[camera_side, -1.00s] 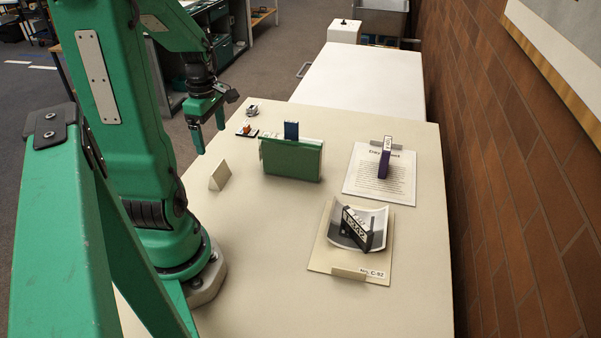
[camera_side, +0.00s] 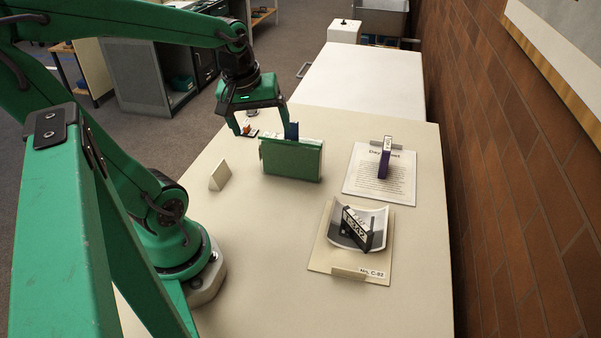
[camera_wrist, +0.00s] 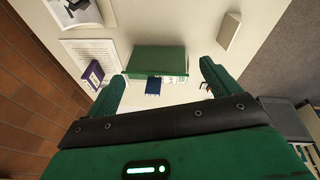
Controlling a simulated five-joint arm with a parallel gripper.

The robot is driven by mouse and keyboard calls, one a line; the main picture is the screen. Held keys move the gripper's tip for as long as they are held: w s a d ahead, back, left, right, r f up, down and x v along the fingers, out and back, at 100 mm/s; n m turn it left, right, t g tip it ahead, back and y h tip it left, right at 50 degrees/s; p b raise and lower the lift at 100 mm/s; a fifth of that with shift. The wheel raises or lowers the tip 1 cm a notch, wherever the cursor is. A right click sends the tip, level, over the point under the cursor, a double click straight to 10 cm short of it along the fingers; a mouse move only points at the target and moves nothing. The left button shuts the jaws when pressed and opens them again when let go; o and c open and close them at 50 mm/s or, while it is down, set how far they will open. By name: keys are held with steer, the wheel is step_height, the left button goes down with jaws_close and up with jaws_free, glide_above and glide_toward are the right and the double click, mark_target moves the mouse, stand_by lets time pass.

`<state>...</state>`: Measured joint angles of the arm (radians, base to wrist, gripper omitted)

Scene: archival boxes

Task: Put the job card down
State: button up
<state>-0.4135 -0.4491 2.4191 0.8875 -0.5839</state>
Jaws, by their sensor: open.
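My gripper (camera_side: 262,124) is open and empty, just behind and above the green box (camera_side: 291,160). A blue upright piece (camera_side: 291,130) stands at the back of the box, close to one finger in the side view.
A purple upright box (camera_side: 384,160) stands on a printed sheet (camera_side: 365,182). A cream wedge (camera_side: 219,175) stands left of the green box. The front of the table is clear.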

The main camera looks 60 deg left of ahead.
steer(key=s+d+r+m+t+h, duration=0.1)
steer(key=d+r+m+t, duration=0.1)
steer(key=d+m, duration=0.8)
steer(key=shift+s+d+r+m+t, duration=0.2)
steer(key=shift+d+r+m+t, duration=0.1)
steer(key=shift+r+m, duration=0.5)
steer(key=shift+a+r, duration=0.1)
